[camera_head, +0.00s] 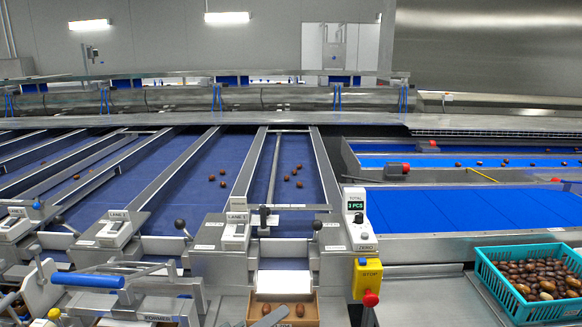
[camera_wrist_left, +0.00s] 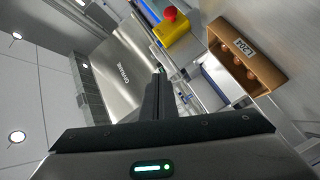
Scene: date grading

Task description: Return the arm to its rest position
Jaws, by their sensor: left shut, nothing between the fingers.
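My left gripper shows in the left wrist view (camera_wrist_left: 160,72) as dark fingers closed together, with nothing between them. In the head view, a grey tip (camera_head: 270,317), which looks like my left gripper, shows at the bottom edge, over the near part of a small brown box (camera_head: 308,300). The rest of that arm is out of the frame. The box holds a few dates and also shows in the left wrist view (camera_wrist_left: 262,38), with a label on its wall. My right gripper is in neither view.
A yellow stop box (camera_head: 366,278) with a red knob stands right of the brown box. A teal crate (camera_head: 489,281) full of dates is at the right. A blue-handled former (camera_head: 88,280) is at the left. Blue lanes (camera_head: 218,165) with scattered dates run behind.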

